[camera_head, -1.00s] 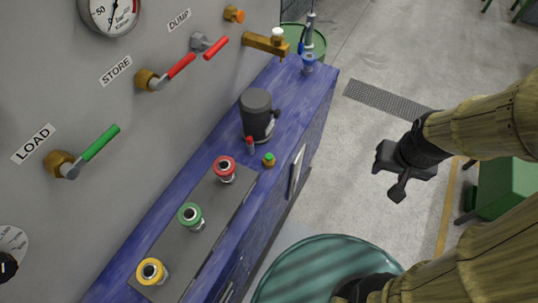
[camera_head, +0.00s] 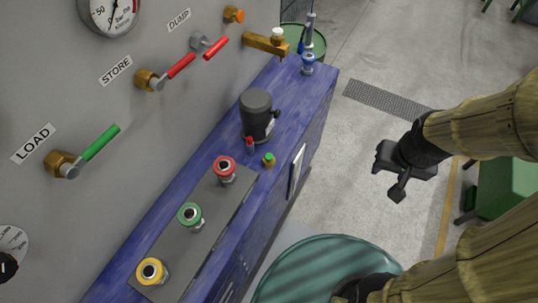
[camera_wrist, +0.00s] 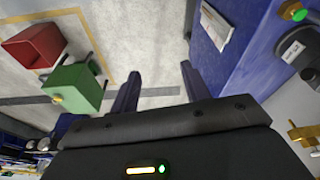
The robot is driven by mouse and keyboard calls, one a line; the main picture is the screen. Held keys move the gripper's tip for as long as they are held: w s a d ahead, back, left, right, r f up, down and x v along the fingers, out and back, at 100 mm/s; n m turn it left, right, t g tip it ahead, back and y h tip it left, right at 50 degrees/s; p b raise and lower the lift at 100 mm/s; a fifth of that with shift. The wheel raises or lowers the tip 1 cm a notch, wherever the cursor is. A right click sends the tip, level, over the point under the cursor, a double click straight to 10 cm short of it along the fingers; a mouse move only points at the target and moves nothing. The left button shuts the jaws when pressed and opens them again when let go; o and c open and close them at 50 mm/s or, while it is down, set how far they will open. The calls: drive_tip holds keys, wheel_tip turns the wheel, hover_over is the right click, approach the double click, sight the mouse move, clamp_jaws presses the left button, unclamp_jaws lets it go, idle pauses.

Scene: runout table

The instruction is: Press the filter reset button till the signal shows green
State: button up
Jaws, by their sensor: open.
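A black canister (camera_head: 257,114) stands on the blue bench. A small red-topped part (camera_head: 249,145) sits at its front foot, and a small green-topped brass part (camera_head: 268,159) sits just right of that. I cannot read a label telling which is the filter reset button or the signal. The green top (camera_wrist: 298,11) also shows at the upper right of the wrist view, near the canister's edge. My gripper (camera_head: 389,173) is open and empty, over the floor right of the bench and apart from these parts. Its two fingers (camera_wrist: 158,72) show spread in the wrist view.
Red, green and yellow ringed fittings (camera_head: 190,215) line a grey plate on the blue bench (camera_head: 309,95). Valve levers and a gauge are on the grey panel (camera_head: 130,130). A green round drum top (camera_head: 320,265) stands in front. Floor between bench and gripper is clear.

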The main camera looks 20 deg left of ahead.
clamp_jaws()
idle(1.7)
